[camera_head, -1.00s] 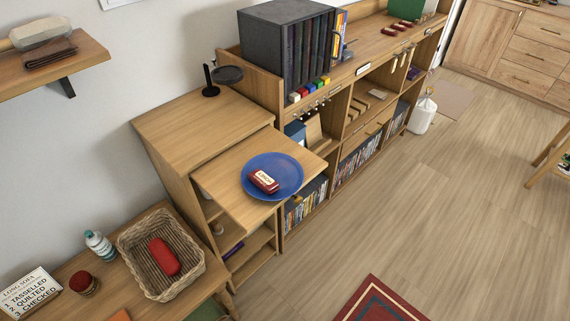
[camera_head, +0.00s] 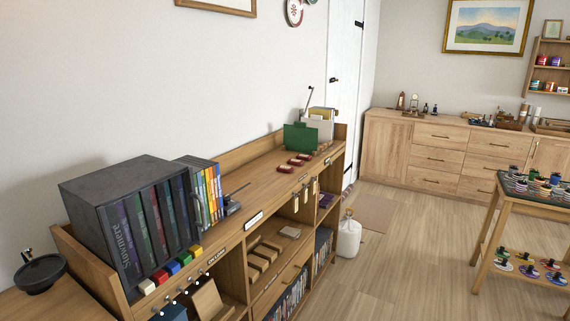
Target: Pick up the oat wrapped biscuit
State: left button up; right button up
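No wrapped biscuit that I can identify as oat shows in the head view now. Small dark red items (camera_head: 293,163) lie on top of the long wooden shelf unit (camera_head: 262,200), towards its far end; they are too small to read. The blue plate with a red labelled packet is out of view. Neither of my grippers is in view.
A grey box of cases (camera_head: 130,225) and upright books (camera_head: 205,190) stand on the shelf unit, with a green folder (camera_head: 300,137) at its far end. A white jug (camera_head: 349,236) stands on the floor. A side table (camera_head: 540,200) holds several spools. Floor between is clear.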

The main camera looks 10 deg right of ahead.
aim_at(280, 169)
jog(key=i+l, duration=0.3)
jog(key=l, duration=0.15)
jog(key=i+l+u, duration=0.15)
jog(key=i+l, duration=0.15)
jog(key=l, duration=0.15)
jog(key=i+l, duration=0.3)
jog(key=l, duration=0.15)
jog(key=u, duration=0.05)
